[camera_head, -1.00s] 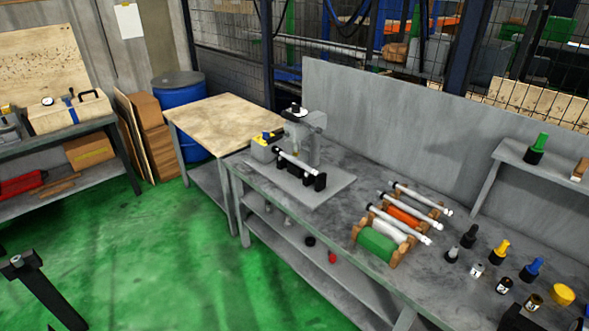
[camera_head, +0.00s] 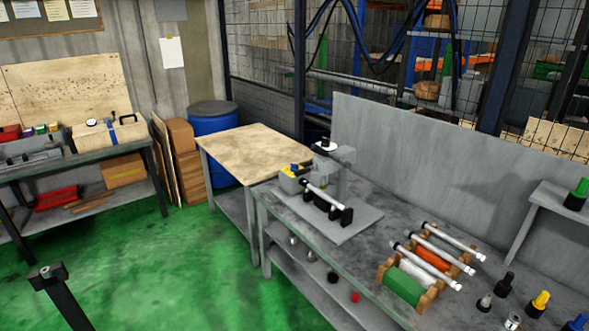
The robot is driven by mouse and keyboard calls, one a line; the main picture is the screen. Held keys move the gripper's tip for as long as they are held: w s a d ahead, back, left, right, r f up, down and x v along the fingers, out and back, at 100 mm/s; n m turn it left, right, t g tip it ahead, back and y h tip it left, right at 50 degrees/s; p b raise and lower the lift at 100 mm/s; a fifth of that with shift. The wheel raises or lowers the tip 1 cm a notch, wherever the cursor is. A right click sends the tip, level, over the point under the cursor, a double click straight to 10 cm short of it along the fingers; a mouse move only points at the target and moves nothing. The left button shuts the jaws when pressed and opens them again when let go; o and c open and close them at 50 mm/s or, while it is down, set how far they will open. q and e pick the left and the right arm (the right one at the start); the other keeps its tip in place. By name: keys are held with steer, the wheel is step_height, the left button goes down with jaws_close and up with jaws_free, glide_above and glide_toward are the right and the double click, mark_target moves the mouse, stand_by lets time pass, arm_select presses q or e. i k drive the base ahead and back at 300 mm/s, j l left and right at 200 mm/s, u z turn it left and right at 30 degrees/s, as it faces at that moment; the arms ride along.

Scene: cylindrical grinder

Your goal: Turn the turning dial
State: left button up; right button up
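The small grey grinder (camera_head: 328,180) stands on a flat plate at the far end of the grey workbench (camera_head: 345,262). A round dark part with a pale top (camera_head: 324,146), which looks like the dial, sits on top of the grinder. It is too small to read its setting. A pale rod (camera_head: 323,196) lies across black supports at the grinder's front. No gripper clearly shows. A black bar with a grey end (camera_head: 48,275) rises at the lower left; I cannot tell whether it is part of my arm. Nothing touches the grinder.
A wooden-topped table (camera_head: 258,150) adjoins the bench's far end. A blue barrel (camera_head: 212,124) stands behind. The green floor (camera_head: 175,265) is open.

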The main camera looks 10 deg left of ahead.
mark_target(293, 167)
steer(key=i+j+z, duration=0.35)
steer(key=j, duration=0.85)
steer(key=i+j+z, duration=0.2)
steer(key=j+z, duration=0.15)
steer(key=j, duration=0.9)
steer(key=j+z, duration=0.3)
steer(key=j, duration=1)
steer(key=i+z, duration=0.2)
steer(key=i, duration=0.2)
steer(key=i+j+z, duration=0.75)
steer(key=k+j, duration=0.05)
steer(key=j, duration=0.05)
